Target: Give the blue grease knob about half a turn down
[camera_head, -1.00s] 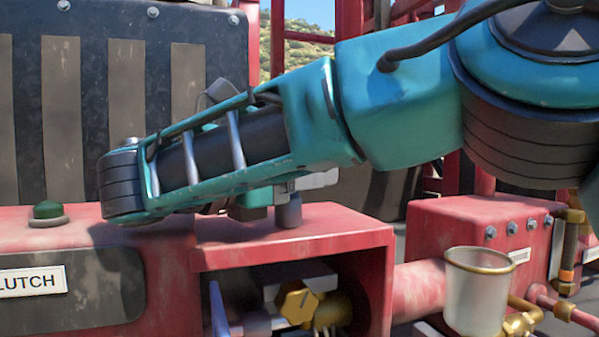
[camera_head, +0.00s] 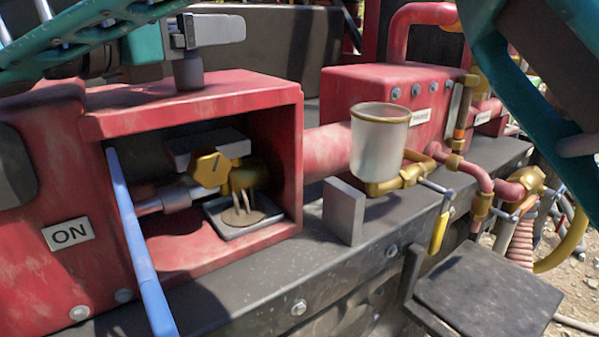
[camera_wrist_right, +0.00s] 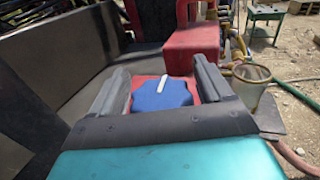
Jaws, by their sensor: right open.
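The blue grease knob (camera_wrist_right: 155,95) shows in the right wrist view as a many-sided blue cap with a white pointer bar on top. The bar is tilted, its right end higher in the picture. My right gripper (camera_wrist_right: 160,66) is open, with one dark finger on each side of the knob and visible gaps between. In the head view my right gripper (camera_head: 208,32) is at the upper left, over a grey post (camera_head: 188,72) on top of the red housing (camera_head: 200,100). The knob is not visible there. My left gripper is not in view.
Inside the housing's opening sit a yellow hexagonal knob (camera_head: 211,168) and a small tray (camera_head: 238,216). A clear cup (camera_head: 379,142) and brass pipes stand to the right.

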